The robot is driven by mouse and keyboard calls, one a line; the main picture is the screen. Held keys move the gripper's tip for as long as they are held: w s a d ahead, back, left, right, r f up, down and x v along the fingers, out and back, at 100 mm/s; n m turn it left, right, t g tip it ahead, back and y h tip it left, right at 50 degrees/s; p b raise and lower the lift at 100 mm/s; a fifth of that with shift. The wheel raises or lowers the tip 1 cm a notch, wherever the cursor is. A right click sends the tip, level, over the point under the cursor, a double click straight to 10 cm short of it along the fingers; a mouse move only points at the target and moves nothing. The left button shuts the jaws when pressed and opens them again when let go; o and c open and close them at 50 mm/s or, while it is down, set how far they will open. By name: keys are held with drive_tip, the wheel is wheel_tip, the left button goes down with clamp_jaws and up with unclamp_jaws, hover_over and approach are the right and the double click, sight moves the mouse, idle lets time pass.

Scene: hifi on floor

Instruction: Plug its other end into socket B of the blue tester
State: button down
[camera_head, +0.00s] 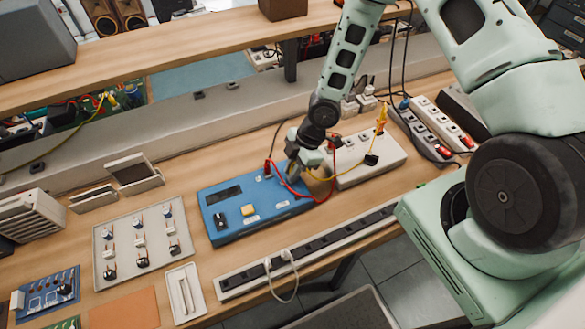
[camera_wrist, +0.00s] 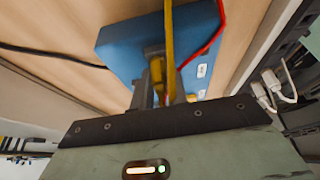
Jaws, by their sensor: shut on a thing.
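In the wrist view the tester (camera_wrist: 118,52) is just beyond my fingers. My gripper (camera_head: 296,168) is over the tester's right end. In the wrist view my gripper (camera_wrist: 156,54) is shut on the yellow plug (camera_wrist: 157,70) of the yellow lead (camera_wrist: 168,30). The yellow lead (camera_head: 352,173) runs right to a yellow plug standing in a white unit (camera_head: 372,172). The sockets under my gripper are hidden, and I cannot tell whether the held plug touches one.
A red lead (camera_head: 333,172) loops from the tester's far edge past my gripper. A long socket strip (camera_head: 318,244) with white plugs runs along the bench front. A switch panel (camera_head: 120,238) lies left of the tester. A shelf (camera_head: 190,40) stands behind.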

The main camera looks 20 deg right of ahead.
drive_tip(key=c, duration=1.3)
unclamp_jaws()
drive_tip(key=shift+r, duration=0.1)
drive_tip(key=a+p+v, duration=0.1)
drive_tip(key=p+v, duration=0.5)
drive_tip(key=v, duration=1.6)
drive_tip(key=shift+a+r, duration=0.25)
